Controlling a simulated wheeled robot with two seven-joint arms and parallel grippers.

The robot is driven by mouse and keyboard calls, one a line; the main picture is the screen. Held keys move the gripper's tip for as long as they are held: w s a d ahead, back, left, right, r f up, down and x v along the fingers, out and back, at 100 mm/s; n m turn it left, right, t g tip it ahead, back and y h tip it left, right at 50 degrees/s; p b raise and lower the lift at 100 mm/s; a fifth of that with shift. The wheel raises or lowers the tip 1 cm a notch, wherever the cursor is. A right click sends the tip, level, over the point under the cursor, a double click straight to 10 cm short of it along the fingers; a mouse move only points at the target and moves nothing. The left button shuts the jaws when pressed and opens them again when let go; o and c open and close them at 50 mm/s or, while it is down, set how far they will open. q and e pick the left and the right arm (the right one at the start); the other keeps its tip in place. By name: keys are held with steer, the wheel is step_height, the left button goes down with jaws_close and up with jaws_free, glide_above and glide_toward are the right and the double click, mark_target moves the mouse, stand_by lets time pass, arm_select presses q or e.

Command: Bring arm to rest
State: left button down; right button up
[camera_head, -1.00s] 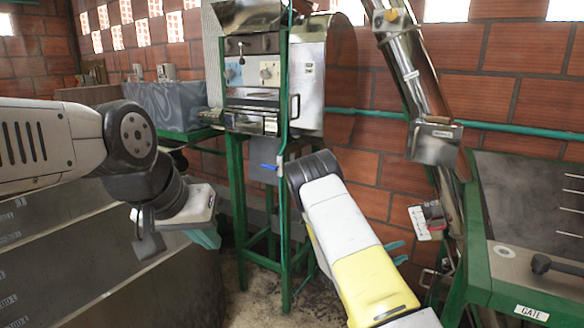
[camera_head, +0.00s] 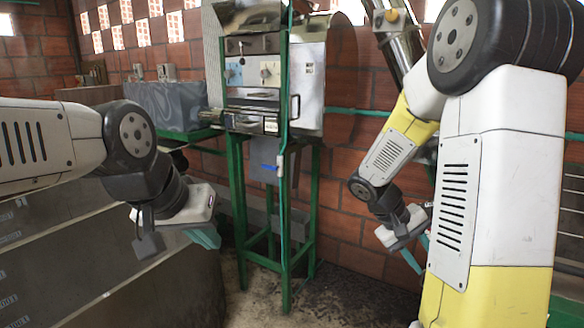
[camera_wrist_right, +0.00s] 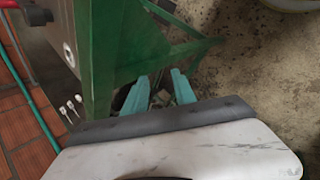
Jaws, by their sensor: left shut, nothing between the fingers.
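My right gripper (camera_head: 418,258) hangs low beside these links, partly hidden. In the right wrist view, its two teal fingers (camera_wrist_right: 160,78) stand apart with nothing held between them, close to a green metal frame (camera_wrist_right: 125,40).
A metal machine (camera_head: 262,75) stands on a green stand (camera_head: 238,190) at the centre. A grey covered box (camera_head: 165,105) is left of it. A brick wall (camera_head: 345,190) runs behind. Bare floor (camera_head: 335,295) shows between the stand and my right arm.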

steer(key=s+a+r+t+y, duration=0.3)
steer(key=s+a+r+y, duration=0.1)
steer(key=a+r, duration=0.3)
steer(key=s+a+r+m+t+y, duration=0.1)
steer(key=s+a+r+t+y, duration=0.2)
steer(key=s+a+r+y, duration=0.2)
steer(key=s+a+r, duration=0.2)
steer(key=a, duration=0.2)
steer(key=shift+s+a+r+t+y, duration=0.2)
steer(key=shift+t+y, duration=0.1)
steer(key=shift+t, duration=0.1)
stand_by(0.9)
